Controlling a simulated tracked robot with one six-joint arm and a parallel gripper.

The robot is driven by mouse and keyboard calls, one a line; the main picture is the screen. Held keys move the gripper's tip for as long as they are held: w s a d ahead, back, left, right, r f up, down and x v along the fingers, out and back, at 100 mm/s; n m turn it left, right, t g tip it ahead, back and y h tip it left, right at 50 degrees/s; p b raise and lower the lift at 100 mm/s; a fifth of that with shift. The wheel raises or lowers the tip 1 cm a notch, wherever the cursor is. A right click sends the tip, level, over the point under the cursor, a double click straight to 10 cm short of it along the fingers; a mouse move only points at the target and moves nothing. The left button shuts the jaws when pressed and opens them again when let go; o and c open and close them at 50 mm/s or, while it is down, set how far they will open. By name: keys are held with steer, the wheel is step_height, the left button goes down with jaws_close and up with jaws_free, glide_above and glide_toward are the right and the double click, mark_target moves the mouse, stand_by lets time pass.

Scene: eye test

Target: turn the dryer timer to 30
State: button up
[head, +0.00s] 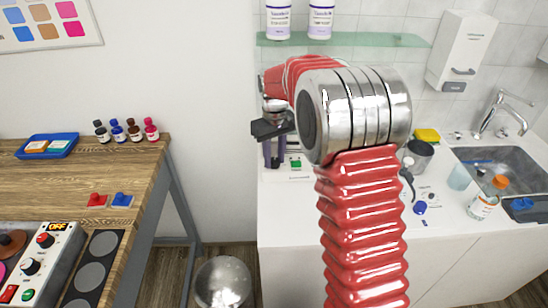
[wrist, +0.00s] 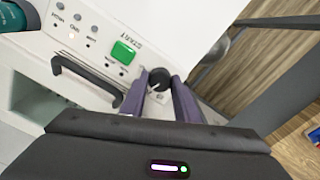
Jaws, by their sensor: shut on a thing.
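The dryer is a white box (wrist: 95,25) with a green START button (wrist: 123,51), a dark bar handle (wrist: 85,80) and small grey buttons. Its black timer knob (wrist: 159,76) sits between the purple fingers of my gripper (wrist: 160,82), which is shut on it. A small light mark shows on the knob; its setting and any scale numbers cannot be read. In the head view my gripper (head: 274,152) points down over the white dryer (head: 285,176), whose green button shows. The knob is hidden there, and my red arm covers much of the counter.
The white counter (head: 440,260) holds a grey cup (head: 419,155), an orange-capped bottle (head: 487,200) and a sink (head: 500,155). A glass shelf (head: 400,40) is above. A wooden table (head: 110,165) stands left, with a control box (head: 40,262) reading OFF.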

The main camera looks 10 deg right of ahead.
mark_target(274, 159)
steer(key=m, duration=0.5)
steer(key=shift+w+r+m, duration=0.1)
steer(key=shift+m, duration=0.3)
steer(key=o, duration=1)
steer(key=shift+o, duration=0.2)
step_height(274, 159, up, 14)
steer(key=shift+f, duration=0.2)
stand_by(0.3)
